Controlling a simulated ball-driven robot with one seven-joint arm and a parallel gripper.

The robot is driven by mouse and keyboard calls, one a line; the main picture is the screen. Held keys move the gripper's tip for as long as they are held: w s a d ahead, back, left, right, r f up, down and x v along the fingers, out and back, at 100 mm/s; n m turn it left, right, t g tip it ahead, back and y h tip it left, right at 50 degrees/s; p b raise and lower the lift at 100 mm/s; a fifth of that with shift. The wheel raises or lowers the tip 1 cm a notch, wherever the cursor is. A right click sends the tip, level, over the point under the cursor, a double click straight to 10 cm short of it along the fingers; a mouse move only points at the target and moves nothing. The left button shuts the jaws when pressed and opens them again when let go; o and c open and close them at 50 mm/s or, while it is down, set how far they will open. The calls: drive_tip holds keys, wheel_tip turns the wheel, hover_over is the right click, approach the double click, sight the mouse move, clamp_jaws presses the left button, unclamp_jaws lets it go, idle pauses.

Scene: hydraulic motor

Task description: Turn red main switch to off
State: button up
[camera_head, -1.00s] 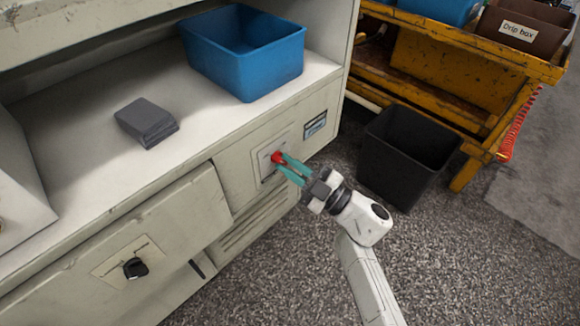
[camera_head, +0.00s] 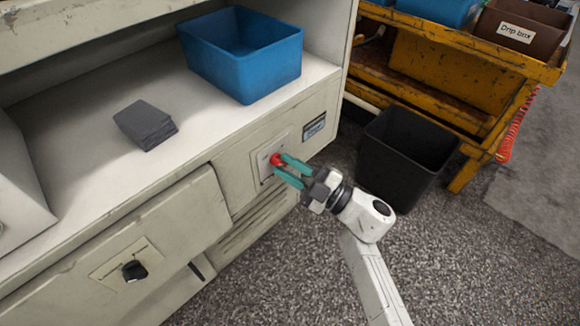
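The red main switch (camera_head: 275,159) sits on a pale plate (camera_head: 262,166) on the front of the grey-white cabinet. My gripper (camera_head: 281,167) is at the switch, its two teal fingers reaching in from the right. One finger is at the upper right of the switch and the other just below it. The fingers stand apart with the red knob at their tips. Whether they press on the knob is too small to tell. The exact turn of the switch is not clear.
A black knob (camera_head: 134,270) is on the drawer front at lower left. A blue bin (camera_head: 275,72) and grey cloths (camera_head: 146,124) are on the shelf.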

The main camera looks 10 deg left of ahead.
drive_tip(key=shift+o, duration=1.3)
drive_tip(key=shift+d, duration=0.1)
drive_tip(key=p+v, duration=0.2)
drive_tip(key=v, duration=0.8)
drive_tip(key=shift+s+d+p, duration=0.15)
drive_tip(key=shift+d+p, duration=0.1)
drive_tip(key=shift+p, duration=0.1)
drive_tip(key=shift+f, duration=0.15)
